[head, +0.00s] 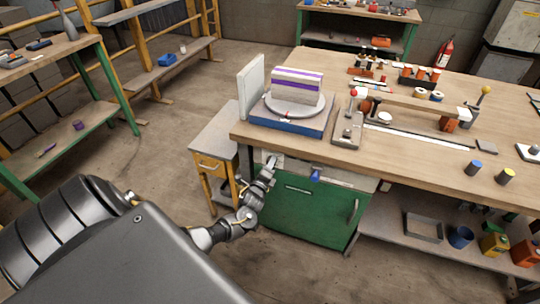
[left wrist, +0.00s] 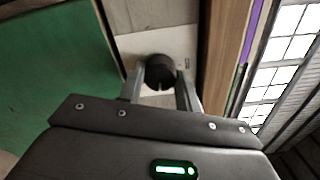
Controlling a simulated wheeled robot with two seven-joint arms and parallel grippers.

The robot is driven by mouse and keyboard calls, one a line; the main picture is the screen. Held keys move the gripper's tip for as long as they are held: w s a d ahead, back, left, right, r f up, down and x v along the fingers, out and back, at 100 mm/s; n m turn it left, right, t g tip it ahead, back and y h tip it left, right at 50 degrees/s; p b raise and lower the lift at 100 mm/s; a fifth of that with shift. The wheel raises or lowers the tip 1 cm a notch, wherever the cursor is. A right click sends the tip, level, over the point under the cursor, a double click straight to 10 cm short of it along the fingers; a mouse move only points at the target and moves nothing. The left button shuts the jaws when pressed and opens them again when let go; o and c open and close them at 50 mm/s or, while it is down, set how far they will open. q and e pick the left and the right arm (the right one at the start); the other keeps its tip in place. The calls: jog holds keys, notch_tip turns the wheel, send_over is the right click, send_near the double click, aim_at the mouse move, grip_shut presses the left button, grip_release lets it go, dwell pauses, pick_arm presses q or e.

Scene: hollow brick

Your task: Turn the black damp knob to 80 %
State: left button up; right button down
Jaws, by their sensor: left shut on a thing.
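The black damp knob (left wrist: 160,70) sits on a pale panel (left wrist: 155,38) in the left wrist view. My left gripper (left wrist: 160,84) is shut on it, one finger on each side. In the head view my left gripper (head: 269,166) is at the left part of the pale panel under the bench top, and it hides the knob there. The scale marks and the knob's setting cannot be read; small print on the panel is illegible. My right gripper is not in view.
A blue knob-like part (head: 315,176) sticks out to the right on the same panel. Below is a green cabinet front (head: 305,215) with a handle. The wooden bench top (head: 400,160) overhangs the panel. A small drawer table (head: 212,150) stands close on the left.

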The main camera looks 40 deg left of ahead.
pick_arm(q)
jog(key=o, duration=1)
jog(key=shift+d, duration=0.1)
jog(key=shift+s, duration=0.1)
jog(key=v, duration=1)
jog(key=shift+s, duration=0.25)
jog(key=shift+d, duration=0.15)
